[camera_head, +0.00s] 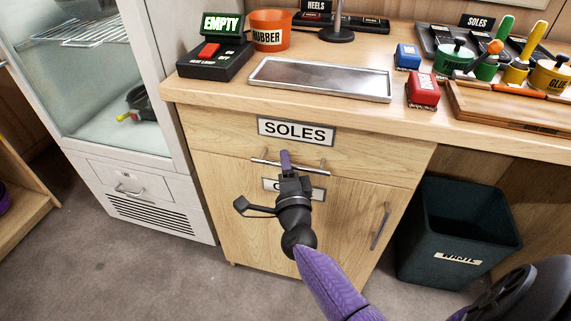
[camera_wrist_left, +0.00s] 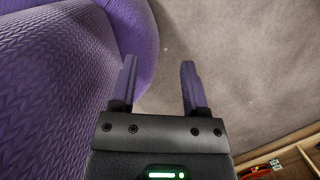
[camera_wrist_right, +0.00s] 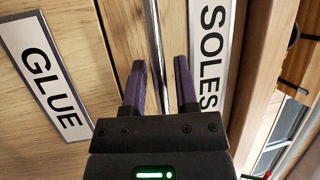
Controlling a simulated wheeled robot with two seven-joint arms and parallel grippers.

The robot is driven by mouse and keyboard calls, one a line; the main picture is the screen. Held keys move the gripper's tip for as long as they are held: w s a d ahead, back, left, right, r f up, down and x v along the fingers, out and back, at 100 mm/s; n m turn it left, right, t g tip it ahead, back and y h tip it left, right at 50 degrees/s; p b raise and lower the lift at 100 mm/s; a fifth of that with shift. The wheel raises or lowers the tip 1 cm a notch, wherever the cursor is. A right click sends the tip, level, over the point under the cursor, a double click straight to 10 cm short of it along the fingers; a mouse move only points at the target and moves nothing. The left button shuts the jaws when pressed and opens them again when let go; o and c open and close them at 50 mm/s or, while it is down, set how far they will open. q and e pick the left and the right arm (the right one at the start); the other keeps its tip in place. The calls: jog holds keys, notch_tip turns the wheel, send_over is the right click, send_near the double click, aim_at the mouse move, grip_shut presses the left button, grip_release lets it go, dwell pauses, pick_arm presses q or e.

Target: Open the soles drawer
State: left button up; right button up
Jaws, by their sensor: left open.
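The soles drawer (camera_head: 230,130) is shut, a wooden front with a SOLES label (camera_head: 296,131); the label also shows in the right wrist view (camera_wrist_right: 212,50). A metal bar handle (camera_head: 262,161) runs across below the label, and its bar (camera_wrist_right: 152,30) also shows in the right wrist view. My right gripper (camera_head: 287,160) is at the middle of the handle. Its fingers (camera_wrist_right: 160,85) are apart, with the bar running between them and a gap visible. My left gripper (camera_wrist_left: 158,80) is open and empty above the floor, out of the head view.
Below is a door with a GLUE label (camera_wrist_right: 45,75) and its own handle (camera_head: 381,226). The counter above holds a metal tray (camera_head: 320,78), a rubber pot (camera_head: 270,32) and tools. A glass-fronted cabinet (camera_head: 130,180) stands left, a waste bin (camera_head: 455,230) right. Floor in front is clear.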

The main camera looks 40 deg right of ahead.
grip_shut()
pick_arm(q)
jog(key=shift+w+a+f, duration=0.1)
jog(key=shift+w+a, duration=0.1)
jog(key=shift+w, duration=0.35)
jog(key=shift+s, duration=0.5)
jog(key=shift+w, duration=0.15)
